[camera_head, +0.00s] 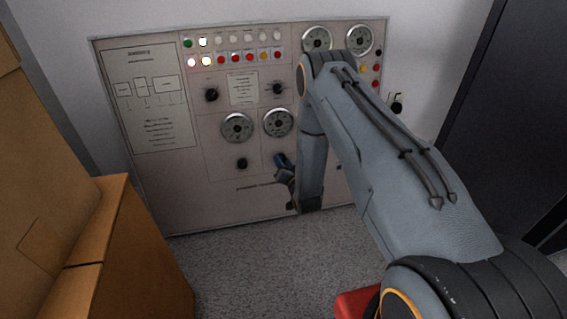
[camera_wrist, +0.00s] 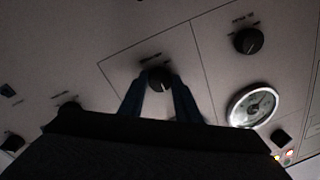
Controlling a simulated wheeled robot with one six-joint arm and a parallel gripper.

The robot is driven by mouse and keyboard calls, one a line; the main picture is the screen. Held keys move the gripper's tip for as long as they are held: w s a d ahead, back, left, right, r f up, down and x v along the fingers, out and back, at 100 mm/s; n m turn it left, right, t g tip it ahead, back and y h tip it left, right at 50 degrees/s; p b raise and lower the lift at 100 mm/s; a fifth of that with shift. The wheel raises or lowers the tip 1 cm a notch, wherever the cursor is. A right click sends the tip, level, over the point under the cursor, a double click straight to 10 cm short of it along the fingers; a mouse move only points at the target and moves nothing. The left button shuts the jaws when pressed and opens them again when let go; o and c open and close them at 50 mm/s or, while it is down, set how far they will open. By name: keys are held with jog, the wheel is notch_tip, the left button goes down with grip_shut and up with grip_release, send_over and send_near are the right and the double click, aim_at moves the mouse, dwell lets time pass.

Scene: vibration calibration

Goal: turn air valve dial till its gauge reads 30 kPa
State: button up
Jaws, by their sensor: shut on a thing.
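A large grey control panel (camera_head: 215,200) stands against the wall. In the wrist view, a round black dial (camera_wrist: 160,77) sits between the two blue fingers of my gripper (camera_wrist: 160,88), which is shut on it. In the head view my gripper (camera_head: 281,160) is at the panel, below the right one of two lower round gauges (camera_head: 278,122), and hides the dial it holds. A gauge also shows right of the fingers in the wrist view (camera_wrist: 252,106). The gauge readings and dial labels are too small and blurred to read.
Other black knobs (camera_head: 242,163) sit on the panel, one also right of my gripper in the wrist view (camera_wrist: 248,41). Rows of coloured lamps (camera_head: 221,59) are above. Cardboard boxes (camera_head: 125,255) stand at left, a dark cabinet (camera_head: 500,110) at right. Grey floor (camera_head: 240,260) is clear between.

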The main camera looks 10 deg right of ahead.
jog(key=o, duration=1.1)
jog(key=shift+c, duration=0.2)
jog(key=shift+s, duration=0.1)
jog(key=p+v, duration=0.2)
jog(key=v, duration=0.5)
jog(key=shift+s, duration=0.3)
jog(key=shift+r, duration=0.1)
